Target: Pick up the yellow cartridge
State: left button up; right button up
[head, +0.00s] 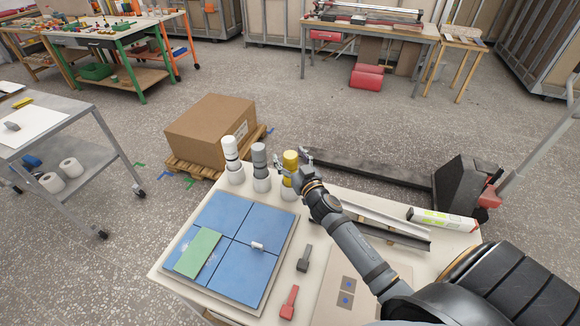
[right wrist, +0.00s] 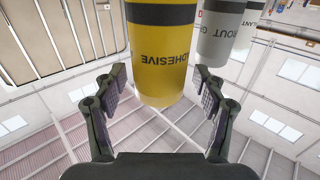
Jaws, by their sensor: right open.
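The yellow cartridge (head: 290,162) stands upright at the back edge of the table, at the right end of a row of three. It also shows in the right wrist view (right wrist: 162,60), labelled "ADHESIVE", between and ahead of the open fingers. My right gripper (head: 288,173) is at the cartridge in the head view, its fingers open on either side with gaps. A grey cartridge (head: 260,165) marked "GROUT" in the right wrist view (right wrist: 222,30) and a white cartridge (head: 232,158) stand to its left in the head view. My left gripper is not in view.
A board of blue tiles (head: 232,240) with a green tile (head: 198,252) lies in front of the cartridges. A grey tool (head: 304,258), a red tool (head: 289,302), metal profiles (head: 385,222) and a white tube (head: 442,219) lie right of it. A cardboard box (head: 210,130) stands behind.

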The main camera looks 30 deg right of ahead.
jog(key=shift+s, duration=0.1)
jog(key=shift+c, duration=0.8)
grip_shut()
jog(key=shift+r, duration=0.1)
